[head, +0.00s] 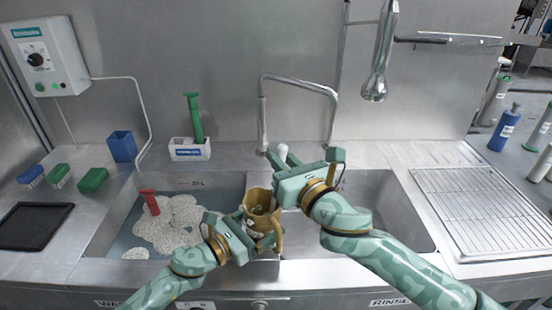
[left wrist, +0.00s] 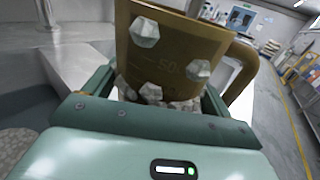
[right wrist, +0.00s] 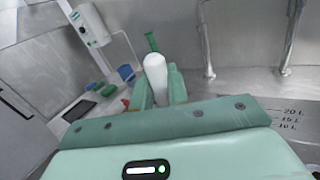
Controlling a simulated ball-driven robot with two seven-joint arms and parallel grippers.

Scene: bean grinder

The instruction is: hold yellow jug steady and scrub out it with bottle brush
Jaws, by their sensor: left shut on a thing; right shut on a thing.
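The yellow-brown jug (head: 262,201) is over the divider between the two sink basins. My left gripper (head: 243,230) is shut on it. The left wrist view shows the jug (left wrist: 165,50) up close, with pale foam lumps on its wall and its handle at the right. My right gripper (head: 303,162) is above and right of the jug, shut on a white round-ended piece (head: 282,152), apparently the bottle brush's handle. This piece stands up between the fingers in the right wrist view (right wrist: 155,75). The brush's bristles are hidden; I cannot tell whether they are inside the jug.
The left basin (head: 125,215) holds foamy water and a red-handled item (head: 149,201). A white holder (head: 190,149) with a green tool (head: 194,117) stands behind it. The tap (head: 298,82) rises behind the sink. A wire rack (head: 480,205) lies at right.

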